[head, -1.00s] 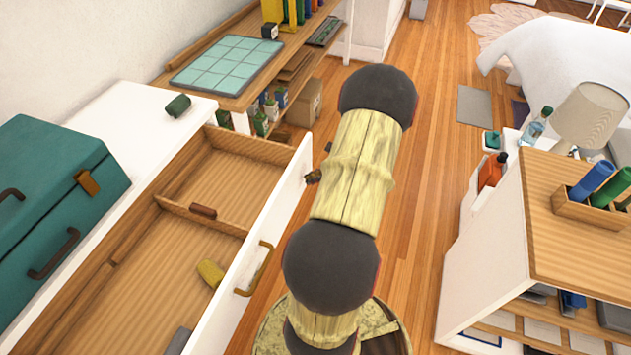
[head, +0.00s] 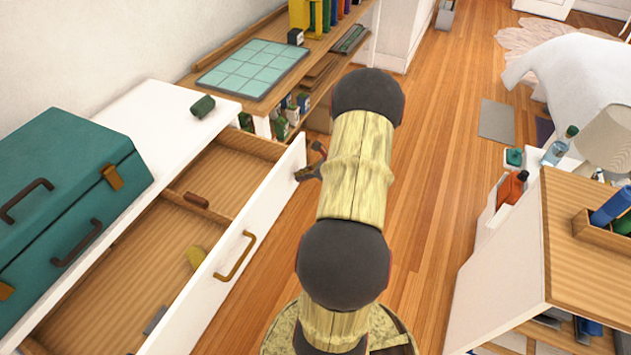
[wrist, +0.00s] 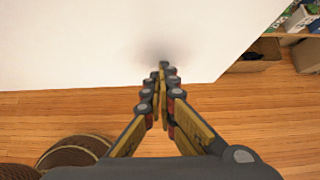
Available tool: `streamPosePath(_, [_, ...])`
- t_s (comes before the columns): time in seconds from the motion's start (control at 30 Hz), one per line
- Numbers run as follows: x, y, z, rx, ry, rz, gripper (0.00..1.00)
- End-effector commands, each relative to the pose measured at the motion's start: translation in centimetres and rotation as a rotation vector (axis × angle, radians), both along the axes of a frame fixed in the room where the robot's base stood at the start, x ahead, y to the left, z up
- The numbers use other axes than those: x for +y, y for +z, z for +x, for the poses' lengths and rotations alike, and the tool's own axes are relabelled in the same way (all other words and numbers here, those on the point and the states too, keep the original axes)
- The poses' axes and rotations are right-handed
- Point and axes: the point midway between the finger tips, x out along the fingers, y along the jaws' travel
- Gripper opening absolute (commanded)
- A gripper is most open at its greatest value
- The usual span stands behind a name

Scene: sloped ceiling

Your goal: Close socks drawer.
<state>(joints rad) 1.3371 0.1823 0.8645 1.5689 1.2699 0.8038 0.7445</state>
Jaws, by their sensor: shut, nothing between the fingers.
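The wooden drawer (head: 268,212) with a white front and brass handle (head: 236,256) stands partly open from the white dresser (head: 150,105).
A teal case (head: 65,190) and a small dark green object (head: 202,106) sit on the dresser. A wooden desk (head: 250,100) stands beyond. A shelf unit (head: 500,270) stands at the right. Wood floor (head: 440,130) is clear between.

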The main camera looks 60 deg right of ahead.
Motion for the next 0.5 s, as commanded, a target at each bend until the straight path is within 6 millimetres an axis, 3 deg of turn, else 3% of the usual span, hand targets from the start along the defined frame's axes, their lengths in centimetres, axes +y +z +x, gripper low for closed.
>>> streamPosePath(0.5, [0.1,0.0,10.0,-0.001,0.003,0.000,0.00])
